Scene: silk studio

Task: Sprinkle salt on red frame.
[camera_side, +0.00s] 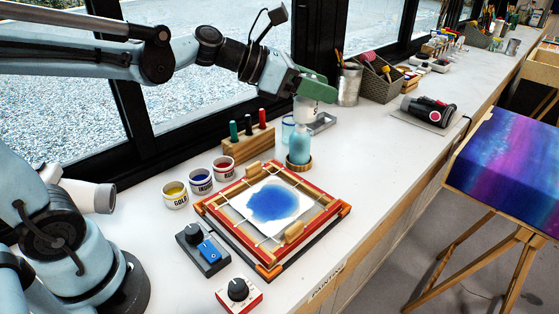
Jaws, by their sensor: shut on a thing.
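The red frame (238,239) lies on the white worktop, with wooden bars inside it and white silk (294,204) bearing a blue blotch. My gripper (310,90), with green fingers, is beyond the frame's far corner and above the worktop. It is shut on a white container (305,109), which looks like the salt shaker. The container appears roughly upright, its upper part hidden by the fingers. Just below it in the picture is a teal bottle (300,147) on a round wooden stand; whether they touch cannot be told.
Gold, blue and red paint jars (200,181) stand left of the frame. A wooden block (248,139) with colored pens is behind. A blue-switched control box (203,250) and a dial box (238,291) sit in front. The worktop right of the bottle is mostly clear.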

